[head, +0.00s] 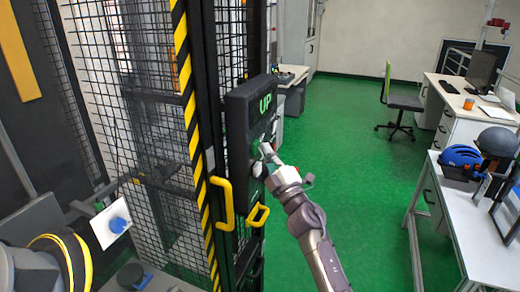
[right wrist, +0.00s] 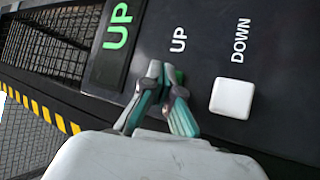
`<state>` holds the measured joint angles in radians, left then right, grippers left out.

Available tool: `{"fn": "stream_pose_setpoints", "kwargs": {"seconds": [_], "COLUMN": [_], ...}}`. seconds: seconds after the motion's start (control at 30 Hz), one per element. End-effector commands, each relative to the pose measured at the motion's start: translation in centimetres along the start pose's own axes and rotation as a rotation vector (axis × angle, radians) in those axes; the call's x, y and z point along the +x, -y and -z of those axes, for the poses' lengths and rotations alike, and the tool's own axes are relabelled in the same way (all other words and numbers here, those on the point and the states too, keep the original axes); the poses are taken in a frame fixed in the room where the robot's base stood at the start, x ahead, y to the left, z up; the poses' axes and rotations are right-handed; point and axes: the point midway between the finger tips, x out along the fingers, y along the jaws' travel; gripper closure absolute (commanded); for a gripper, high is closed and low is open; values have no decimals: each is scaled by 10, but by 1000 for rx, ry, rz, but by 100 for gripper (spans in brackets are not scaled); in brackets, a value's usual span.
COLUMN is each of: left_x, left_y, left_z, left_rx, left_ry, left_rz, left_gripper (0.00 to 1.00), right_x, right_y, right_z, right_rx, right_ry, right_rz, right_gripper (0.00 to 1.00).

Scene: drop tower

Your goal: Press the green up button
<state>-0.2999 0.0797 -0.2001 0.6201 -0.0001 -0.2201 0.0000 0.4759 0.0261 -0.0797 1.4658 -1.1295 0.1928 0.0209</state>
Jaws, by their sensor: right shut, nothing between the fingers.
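The dark control panel (head: 236,130) is mounted on the cage's post, with a lit green "UP" display (head: 265,103) at its top. In the right wrist view, the green up button (right wrist: 180,76) shows only as a small green patch behind my fingertips, below the white "UP" label. My right gripper (right wrist: 163,78) is shut and empty, its tips over that button; I cannot tell whether they touch it. In the head view, my right gripper (head: 266,152) is against the panel's face. The white down button (right wrist: 232,97) is clear of the fingers. My left gripper is not seen.
A mesh cage (head: 150,120) with a yellow-black striped post (head: 188,100) stands to the left. A white workbench (head: 462,210) with helmets is at the right. The green floor (head: 350,150) between is open.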

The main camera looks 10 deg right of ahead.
Motion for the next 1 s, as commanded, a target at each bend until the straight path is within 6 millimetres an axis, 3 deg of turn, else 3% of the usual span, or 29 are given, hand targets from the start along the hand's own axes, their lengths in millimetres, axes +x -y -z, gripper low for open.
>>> {"fn": "stream_pose_setpoints", "kwargs": {"seconds": [1.0], "left_x": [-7], "left_y": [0], "left_z": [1], "left_rx": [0], "left_ry": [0], "left_rz": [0], "left_gripper": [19], "right_x": [-13], "right_y": [-9], "right_z": [-9], "right_rx": [1], "right_ry": [-1], "right_rz": [0], "right_gripper": [100]}}
